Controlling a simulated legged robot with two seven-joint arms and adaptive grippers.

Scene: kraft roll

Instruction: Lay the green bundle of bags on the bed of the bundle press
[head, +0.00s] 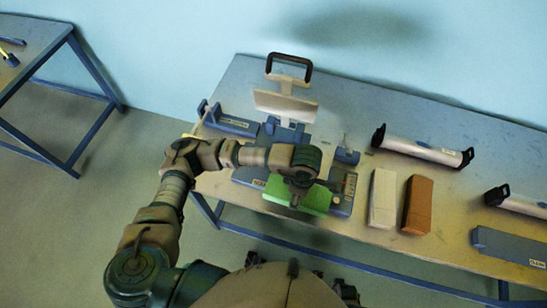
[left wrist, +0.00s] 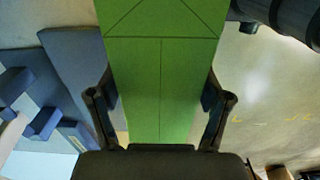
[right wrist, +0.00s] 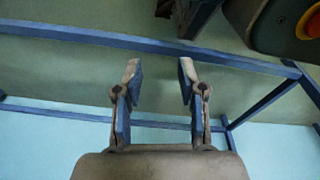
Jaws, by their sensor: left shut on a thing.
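The green bundle of bags (head: 317,200) is in my left gripper (head: 298,187), over the front part of the bundle press at the table's front edge. In the left wrist view the bundle (left wrist: 160,65) lies between the two fingers, which touch or nearly touch its sides. The bundle press (head: 285,106) has a raised pale plate with a black handle above it and a blue base. My left arm and the bundle hide most of its bed; I cannot tell whether the bundle touches it. My right gripper (right wrist: 160,80) is open and empty, low near the table's frame.
Right of the press, a cream bundle (head: 383,197) and a brown bundle (head: 418,204) lie on the table (head: 350,115). Behind them is a silver roller-like device (head: 422,149); another (head: 518,202) and a blue tray (head: 508,246) are farther right. A second table (head: 30,40) stands left.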

